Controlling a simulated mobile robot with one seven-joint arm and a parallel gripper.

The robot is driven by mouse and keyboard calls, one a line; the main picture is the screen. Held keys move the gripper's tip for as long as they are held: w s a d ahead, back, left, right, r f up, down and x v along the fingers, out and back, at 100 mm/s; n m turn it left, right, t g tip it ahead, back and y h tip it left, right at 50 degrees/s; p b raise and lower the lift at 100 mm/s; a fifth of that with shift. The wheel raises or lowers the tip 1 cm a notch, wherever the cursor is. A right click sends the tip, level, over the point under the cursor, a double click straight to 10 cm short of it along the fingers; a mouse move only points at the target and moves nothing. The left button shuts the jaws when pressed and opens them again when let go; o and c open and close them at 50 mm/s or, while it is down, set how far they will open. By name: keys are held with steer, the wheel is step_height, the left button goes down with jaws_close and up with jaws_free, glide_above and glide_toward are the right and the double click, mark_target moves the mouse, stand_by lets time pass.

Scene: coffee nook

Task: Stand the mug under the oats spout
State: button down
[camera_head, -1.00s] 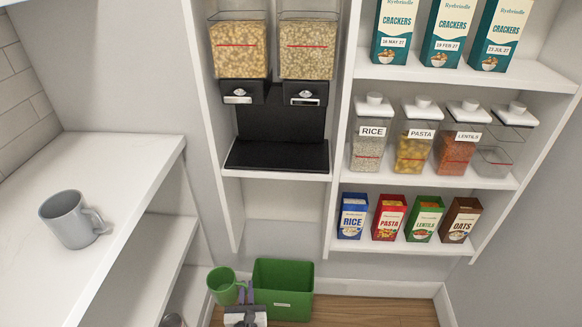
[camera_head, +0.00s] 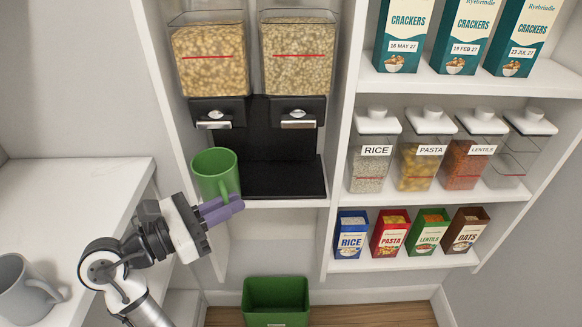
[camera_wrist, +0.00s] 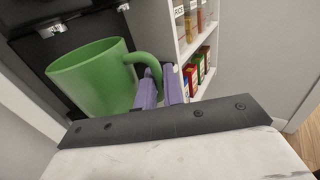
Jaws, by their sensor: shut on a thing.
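The green mug (camera_head: 212,174) hangs upright or nearly so at the left front of the dispenser's black base (camera_head: 284,178). My gripper (camera_head: 226,208) is shut on its handle with purple fingers; the wrist view shows the mug (camera_wrist: 92,82) left of the fingers (camera_wrist: 160,88). The dispenser has two clear hoppers with silver-levered spouts. The left hopper (camera_head: 209,72) holds coarser tan pieces, the right hopper (camera_head: 297,70) finer, oat-like flakes; neither shows a label. The mug is below and near the left spout (camera_head: 215,122), left of the right spout (camera_head: 299,122).
A grey mug (camera_head: 22,290) stands on the white counter (camera_head: 70,200) at left. A white upright panel (camera_head: 342,130) divides the dispenser bay from shelves of jars and boxes. A green bin (camera_head: 276,300) is on the floor below.

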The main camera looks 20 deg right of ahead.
steer(key=shift+s+f+p+x, duration=0.1)
steer(key=shift+f+p+x, duration=0.45)
steer(key=shift+x, duration=2.45)
steer(key=shift+s+f+p+x, duration=0.1)
steer(key=shift+f+p+x, duration=0.45)
steer(key=shift+x, duration=2.4)
steer(key=shift+f+p+x, duration=0.4)
steer(key=shift+p+x, duration=0.2)
steer(key=shift+x, duration=2.4)
steer(key=shift+d+f, duration=0.1)
steer(key=shift+f, duration=0.05)
steer(key=c, duration=1.5)
jaws_free()
steer(key=b+v, duration=0.2)
steer(key=v, duration=1)
